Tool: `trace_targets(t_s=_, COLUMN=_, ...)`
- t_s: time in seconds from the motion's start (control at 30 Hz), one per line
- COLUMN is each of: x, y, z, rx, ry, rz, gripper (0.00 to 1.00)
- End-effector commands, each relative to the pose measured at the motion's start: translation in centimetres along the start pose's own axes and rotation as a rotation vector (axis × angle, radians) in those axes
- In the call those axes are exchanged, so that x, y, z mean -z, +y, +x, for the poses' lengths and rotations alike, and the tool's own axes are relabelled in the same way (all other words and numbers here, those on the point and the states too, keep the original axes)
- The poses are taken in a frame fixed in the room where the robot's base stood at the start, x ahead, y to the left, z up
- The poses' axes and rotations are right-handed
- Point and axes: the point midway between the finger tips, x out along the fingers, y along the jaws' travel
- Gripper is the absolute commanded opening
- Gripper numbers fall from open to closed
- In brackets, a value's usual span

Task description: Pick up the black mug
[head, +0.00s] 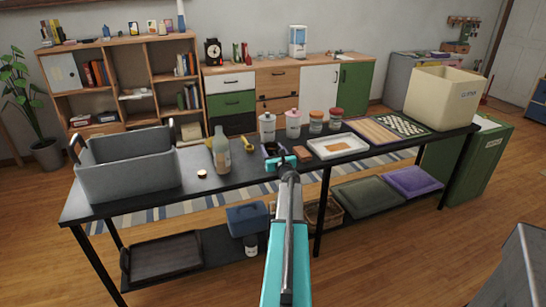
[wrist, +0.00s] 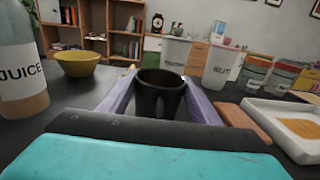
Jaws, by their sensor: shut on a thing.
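The black mug (wrist: 160,97) stands upright between the two pale purple fingers of my gripper (wrist: 159,78) in the wrist view. The fingers lie along its left and right sides, and my gripper is shut on it. In the head view the mug (head: 271,149) is small and partly hidden behind my teal gripper (head: 281,161), over the black table (head: 240,180). I cannot tell whether its base touches the table. Its lower part is hidden by the gripper body in the wrist view.
A juice bottle (head: 222,153) and yellow bowl (wrist: 83,64) are left of the mug. A brown block (head: 303,153) and white tray (head: 319,151) are close on the right. White and pink canisters (head: 267,127) (head: 293,124) stand behind. A grey crate (head: 128,178) is far left.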

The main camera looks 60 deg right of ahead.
Motion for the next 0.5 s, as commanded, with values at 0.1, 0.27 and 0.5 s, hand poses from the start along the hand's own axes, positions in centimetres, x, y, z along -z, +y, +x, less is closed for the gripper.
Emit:
trace_targets(t_s=0.1, x=-0.1, y=0.0, z=0.0, rx=0.000, ry=-0.001, rz=0.000, gripper=0.21)
trace_targets(t_s=0.27, x=-0.2, y=0.0, z=0.0, rx=0.000, ry=-0.001, rz=0.000, gripper=0.21)
trace_targets(t_s=0.5, x=-1.6, y=0.1, z=0.0, rx=-0.001, ry=-0.002, rz=-0.001, gripper=0.21)
